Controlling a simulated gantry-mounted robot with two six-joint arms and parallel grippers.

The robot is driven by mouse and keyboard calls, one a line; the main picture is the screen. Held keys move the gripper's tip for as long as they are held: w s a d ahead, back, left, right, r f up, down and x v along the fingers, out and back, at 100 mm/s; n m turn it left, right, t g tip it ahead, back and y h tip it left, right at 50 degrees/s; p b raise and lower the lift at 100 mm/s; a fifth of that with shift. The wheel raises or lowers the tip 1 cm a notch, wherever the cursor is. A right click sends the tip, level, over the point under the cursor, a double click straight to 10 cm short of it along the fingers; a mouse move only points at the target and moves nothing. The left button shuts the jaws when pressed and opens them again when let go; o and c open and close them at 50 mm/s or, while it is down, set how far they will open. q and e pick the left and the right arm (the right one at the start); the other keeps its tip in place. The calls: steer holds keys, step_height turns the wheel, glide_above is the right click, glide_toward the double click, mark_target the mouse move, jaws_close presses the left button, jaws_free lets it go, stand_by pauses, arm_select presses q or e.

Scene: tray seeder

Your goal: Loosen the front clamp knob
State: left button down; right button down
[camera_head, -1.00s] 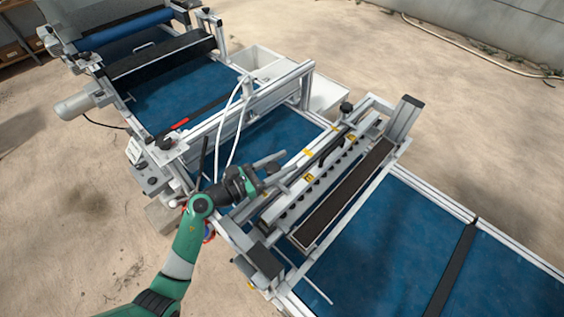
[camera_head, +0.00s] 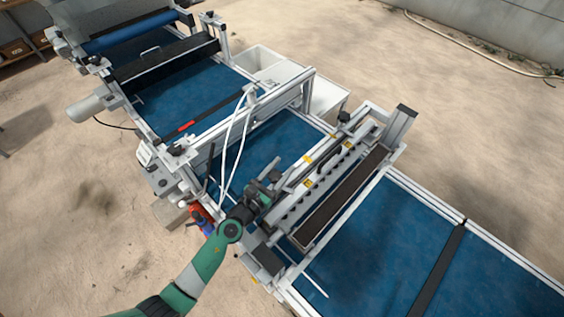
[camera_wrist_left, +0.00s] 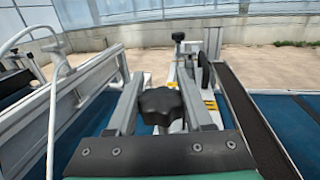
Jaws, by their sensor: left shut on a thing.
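The front clamp knob (camera_wrist_left: 160,106), black and lobed, sits between the two grey fingers of my left gripper (camera_wrist_left: 158,100) in the left wrist view. The fingers are shut on it from both sides. In the head view my left gripper (camera_head: 268,184) is at the near end of the seeder bar, and it hides most of the knob there. A second black knob (camera_head: 344,117) stands upright at the far end of the bar; it also shows in the left wrist view (camera_wrist_left: 178,38). My right gripper is in neither view.
The seeder bar (camera_head: 318,178) with yellow labels runs across the blue belt (camera_head: 385,245). White hoses (camera_head: 240,125) rise close to the left of my gripper. A long dark brush or trough (camera_head: 340,205) lies to the right. A red and blue fitting (camera_head: 203,217) sits near my forearm.

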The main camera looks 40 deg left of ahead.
arm_select(q)
steer(key=shift+a+n+y+p, duration=0.15)
steer(key=shift+n+y+p, duration=0.55)
steer(key=shift+y, duration=0.4)
steer(key=shift+g, duration=0.3)
steer(key=shift+c, duration=1.5)
jaws_free()
steer(key=shift+s, duration=0.15)
steer(key=shift+s, duration=0.35)
steer(key=v, duration=1)
steer(key=shift+s+d, duration=0.25)
steer(key=shift+s, duration=0.1)
